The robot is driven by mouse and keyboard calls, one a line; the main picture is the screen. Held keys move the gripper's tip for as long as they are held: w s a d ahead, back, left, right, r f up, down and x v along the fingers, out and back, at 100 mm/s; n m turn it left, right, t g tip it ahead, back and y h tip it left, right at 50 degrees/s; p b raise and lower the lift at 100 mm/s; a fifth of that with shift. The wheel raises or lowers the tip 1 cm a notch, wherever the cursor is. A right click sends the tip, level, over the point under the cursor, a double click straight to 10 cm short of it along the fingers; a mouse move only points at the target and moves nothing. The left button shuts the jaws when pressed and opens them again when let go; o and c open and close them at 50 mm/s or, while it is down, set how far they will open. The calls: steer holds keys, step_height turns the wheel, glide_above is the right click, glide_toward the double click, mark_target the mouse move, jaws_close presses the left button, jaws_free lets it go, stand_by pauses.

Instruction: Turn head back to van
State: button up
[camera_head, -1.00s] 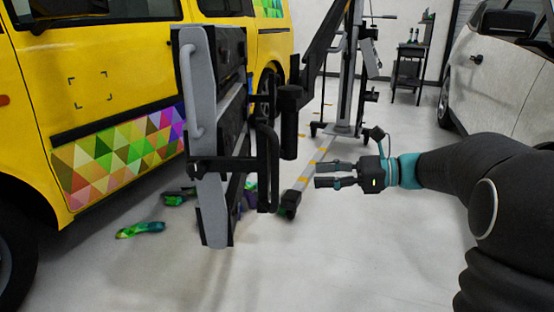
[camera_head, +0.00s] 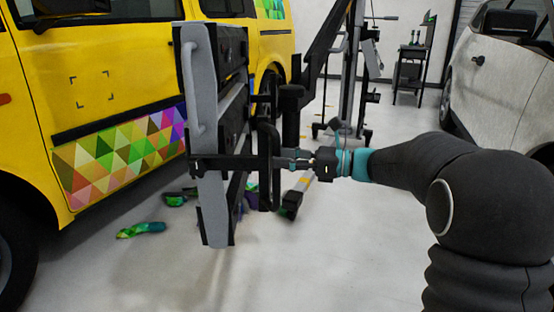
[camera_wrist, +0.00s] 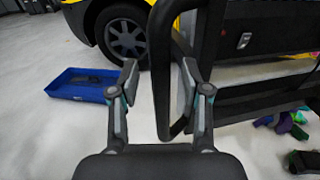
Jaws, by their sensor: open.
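The tall grey and black head (camera_head: 213,205) hangs upright on a wheeled stand, next to the side of the yellow van (camera_head: 130,60). A black loop handle (camera_head: 264,192) sticks out from the head's right side. My gripper (camera_head: 283,162) is at this handle, level with its middle. In the wrist view, my gripper (camera_wrist: 157,88) is open, and the handle's bar (camera_wrist: 161,45) runs between its two fingers. The fingers look apart from the bar. The van's lower side carries a printed pattern of coloured triangles (camera_head: 110,160).
Scraps of coloured wrap (camera_head: 140,229) lie on the floor below the head. The stand's mast (camera_head: 350,80) rises behind it. A white car (camera_head: 500,80) and a small black cart (camera_head: 409,70) are at right. A blue tray (camera_wrist: 75,84) lies on the floor.

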steer(key=shift+w+a, duration=0.2)
steer(key=shift+a, duration=0.85)
jaws_close()
steer(key=shift+a, duration=0.1)
